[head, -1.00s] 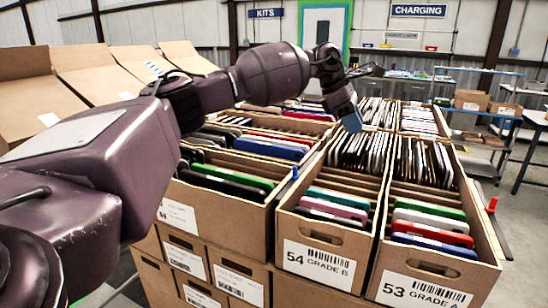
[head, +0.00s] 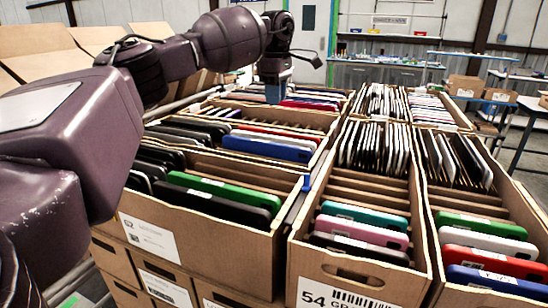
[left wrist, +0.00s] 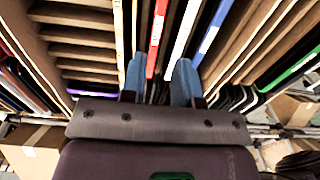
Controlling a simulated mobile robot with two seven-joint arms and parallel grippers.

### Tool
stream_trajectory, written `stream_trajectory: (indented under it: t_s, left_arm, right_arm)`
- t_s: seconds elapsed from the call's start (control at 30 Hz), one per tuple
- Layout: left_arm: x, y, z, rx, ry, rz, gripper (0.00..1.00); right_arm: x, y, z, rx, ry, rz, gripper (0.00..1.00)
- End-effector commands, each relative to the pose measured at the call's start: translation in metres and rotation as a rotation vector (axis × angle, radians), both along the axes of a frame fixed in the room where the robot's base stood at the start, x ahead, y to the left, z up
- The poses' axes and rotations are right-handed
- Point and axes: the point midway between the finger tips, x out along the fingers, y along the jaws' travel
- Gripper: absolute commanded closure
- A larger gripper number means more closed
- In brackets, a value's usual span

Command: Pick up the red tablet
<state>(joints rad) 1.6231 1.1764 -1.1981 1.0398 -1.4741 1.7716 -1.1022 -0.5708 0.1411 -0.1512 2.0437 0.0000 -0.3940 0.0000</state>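My left gripper (head: 273,95) is over the far carton of the left column in the head view. In the left wrist view its two blue fingers (left wrist: 160,80) stand apart, and it is open. A red tablet (left wrist: 157,38) stands on edge ahead of the gap between them, beside a white tablet (left wrist: 183,42); I cannot tell its distance from the fingertips. In the head view, a red tablet (head: 272,133) stands behind a blue one in the left column, and another red tablet (head: 493,262) is in the front right carton. My right gripper is not in view.
Tilted cartons of upright tablets fill the rack. The front middle carton (head: 340,268) is labelled 54. Thin rims and dividers separate the rows. Open empty cartons (head: 35,55) stand at the back left. Workbenches are along the far wall.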

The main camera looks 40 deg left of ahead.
Motion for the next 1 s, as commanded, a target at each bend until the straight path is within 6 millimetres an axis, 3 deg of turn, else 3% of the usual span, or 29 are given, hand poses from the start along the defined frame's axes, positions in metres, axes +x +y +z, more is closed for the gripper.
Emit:
stream_trajectory:
  t_s: [0.4,0.63,1.0]
  left_arm:
    - [0.000,0.001,-0.050,0.001,0.002,0.000,0.71]
    - [0.001,0.000,-0.063,0.000,0.001,0.001,0.71]
    - [0.003,0.000,-0.106,0.001,0.002,0.000,0.71]
  right_arm:
    - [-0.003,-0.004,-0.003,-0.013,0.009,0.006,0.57]
    - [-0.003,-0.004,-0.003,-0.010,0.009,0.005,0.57]
    - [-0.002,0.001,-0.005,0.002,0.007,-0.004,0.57]
